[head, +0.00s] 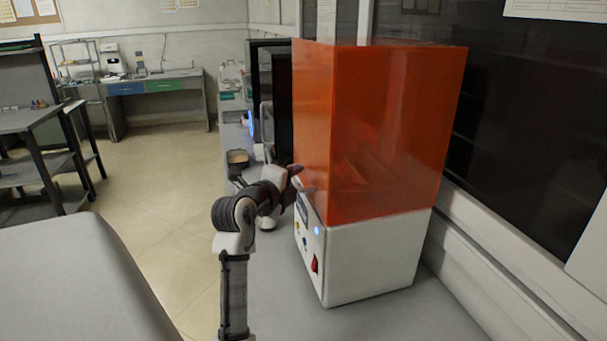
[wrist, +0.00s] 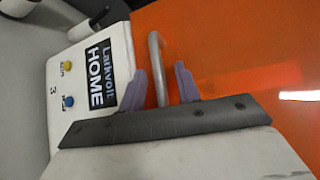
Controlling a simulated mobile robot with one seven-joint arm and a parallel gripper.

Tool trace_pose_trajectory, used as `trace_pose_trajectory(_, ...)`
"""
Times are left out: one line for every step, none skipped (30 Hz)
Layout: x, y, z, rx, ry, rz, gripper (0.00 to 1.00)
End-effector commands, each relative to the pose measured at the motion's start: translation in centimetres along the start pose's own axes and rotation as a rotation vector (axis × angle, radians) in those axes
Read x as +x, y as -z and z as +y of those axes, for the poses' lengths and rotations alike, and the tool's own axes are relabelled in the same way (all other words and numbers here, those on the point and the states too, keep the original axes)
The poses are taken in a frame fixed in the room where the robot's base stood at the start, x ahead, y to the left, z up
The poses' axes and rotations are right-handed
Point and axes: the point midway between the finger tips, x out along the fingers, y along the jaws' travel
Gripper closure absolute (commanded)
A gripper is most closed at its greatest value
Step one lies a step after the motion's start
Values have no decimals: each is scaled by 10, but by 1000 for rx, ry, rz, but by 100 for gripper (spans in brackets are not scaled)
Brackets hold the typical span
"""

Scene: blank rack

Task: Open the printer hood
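The printer hood (head: 410,120) is a tall translucent orange box, seated on the white printer base (head: 375,260). In the wrist view the orange hood (wrist: 230,50) fills the right side. A grey bar handle (wrist: 156,50) stands on the hood's face near the base's front panel (wrist: 90,75). My gripper (head: 300,180) is at the front of the printer by the hood's lower part. In the wrist view my gripper (wrist: 160,70) is open, its two purple fingers on either side of the handle, with gaps showing. In the head view the handle is hard to make out.
The printer stands on a grey bench (head: 380,318). Dark equipment (head: 270,85) and a small tray (head: 238,158) are behind my arm. A dark window panel (head: 535,110) lies to the right. Open floor (head: 155,205) is to the left.

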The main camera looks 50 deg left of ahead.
Motion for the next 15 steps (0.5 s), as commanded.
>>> trace_pose_trajectory(-1,-1,0,-1,0,-1,68)
trace_pose_trajectory(-1,-2,1,-1,0,-1,68)
trace_pose_trajectory(-1,-2,1,-1,0,-1,68)
trace_pose_trajectory(-2,-2,1,-1,0,-1,68)
trace_pose_trajectory(-2,-2,1,-1,0,-1,68)
trace_pose_trajectory(-2,-2,1,-1,0,0,68)
trace_pose_trajectory(-2,-2,1,-1,0,0,68)
trace_pose_trajectory(-2,-2,1,-1,0,0,68)
trace_pose_trajectory(-1,-2,1,-1,0,0,68)
trace_pose_trajectory(-1,-2,1,-1,0,0,68)
trace_pose_trajectory(-1,-2,1,-1,0,0,68)
trace_pose_trajectory(-1,-2,1,0,0,0,71)
trace_pose_trajectory(-1,-2,1,0,0,0,75)
trace_pose_trajectory(-1,-2,1,0,0,0,79)
trace_pose_trajectory(-1,-2,1,0,0,0,85)
